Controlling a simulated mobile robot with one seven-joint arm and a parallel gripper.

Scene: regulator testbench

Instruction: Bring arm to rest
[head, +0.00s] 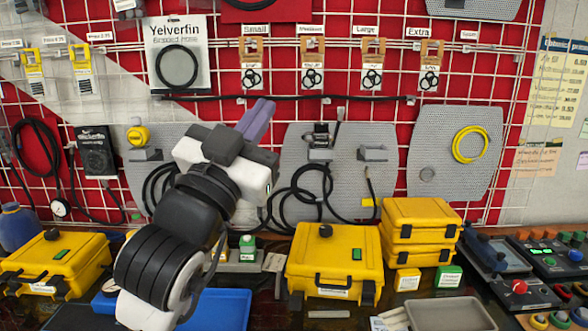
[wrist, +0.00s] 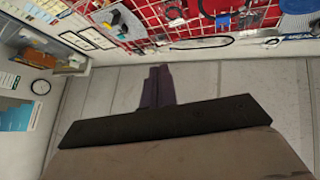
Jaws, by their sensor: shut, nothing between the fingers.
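My arm rises from the bottom of the head view in front of the bench. My gripper (head: 262,112) is raised and points up and to the right, toward the wall grid. Its purple fingers are together with nothing between them. In the wrist view, the closed fingers (wrist: 157,82) show in the middle, clear of any object. Part of the bench and of the wall behind my arm is hidden in the head view.
A red wall with a white grid holds hoses, a yellow coil (head: 470,145) and hanging packets. Yellow cases (head: 334,250) stand on the bench, with more yellow cases (head: 422,218) stacked to the right. A control panel (head: 560,262) is at far right. A blue tray (head: 222,308) lies beside my arm.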

